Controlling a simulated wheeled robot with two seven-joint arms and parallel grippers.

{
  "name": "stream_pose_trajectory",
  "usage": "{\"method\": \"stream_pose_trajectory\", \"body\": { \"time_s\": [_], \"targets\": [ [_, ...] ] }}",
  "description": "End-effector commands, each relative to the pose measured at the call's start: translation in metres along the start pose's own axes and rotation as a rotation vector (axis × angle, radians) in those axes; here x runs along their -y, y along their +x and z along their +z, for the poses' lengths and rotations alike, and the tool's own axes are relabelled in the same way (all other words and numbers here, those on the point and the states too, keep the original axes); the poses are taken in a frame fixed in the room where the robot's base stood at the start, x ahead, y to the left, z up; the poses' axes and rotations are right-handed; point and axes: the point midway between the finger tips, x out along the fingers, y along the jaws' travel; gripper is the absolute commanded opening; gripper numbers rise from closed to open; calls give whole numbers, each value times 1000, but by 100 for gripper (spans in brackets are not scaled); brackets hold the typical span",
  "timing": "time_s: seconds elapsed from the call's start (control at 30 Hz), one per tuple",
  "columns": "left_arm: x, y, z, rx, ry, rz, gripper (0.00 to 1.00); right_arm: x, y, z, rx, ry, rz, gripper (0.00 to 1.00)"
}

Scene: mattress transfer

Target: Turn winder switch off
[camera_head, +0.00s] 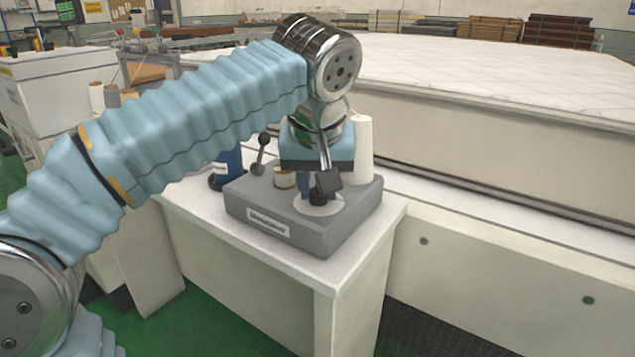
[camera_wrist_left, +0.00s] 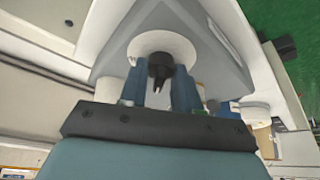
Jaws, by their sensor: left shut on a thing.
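The winder (camera_head: 332,234) is a grey box with a label on its front, standing on a white table. Its switch (camera_head: 318,199) is a black knob on a white round plate on the winder's top. My left gripper (camera_head: 312,187) points down at this plate. In the left wrist view the blue fingers of my left gripper (camera_wrist_left: 160,88) stand on either side of the black switch (camera_wrist_left: 160,66), shut on it. The white plate (camera_wrist_left: 163,43) shows behind the knob. The wrist partly hides the knob in the head view. My right gripper is out of view.
A lever with a black ball (camera_head: 263,139), a gold-coloured spool (camera_head: 284,179) and a white cone (camera_head: 362,140) stand close around my left gripper. A blue container (camera_head: 229,163) is at the left. The table's front edge (camera_head: 268,255) is clear. A large mattress (camera_head: 480,75) lies behind.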

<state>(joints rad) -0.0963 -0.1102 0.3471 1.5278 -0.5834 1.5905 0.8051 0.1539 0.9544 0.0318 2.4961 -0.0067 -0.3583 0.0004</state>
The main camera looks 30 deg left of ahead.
Motion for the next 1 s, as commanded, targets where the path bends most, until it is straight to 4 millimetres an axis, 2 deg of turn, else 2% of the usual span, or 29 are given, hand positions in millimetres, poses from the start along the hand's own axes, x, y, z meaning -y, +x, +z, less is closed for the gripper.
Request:
{"method": "stream_pose_trajectory", "body": {
  "time_s": [0.43,1.0],
  "targets": [
    [-2,0,0,0,-202,-83,1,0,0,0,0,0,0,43],
    [-2,0,0,1,-229,-94,1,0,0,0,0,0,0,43]
  ]
}}
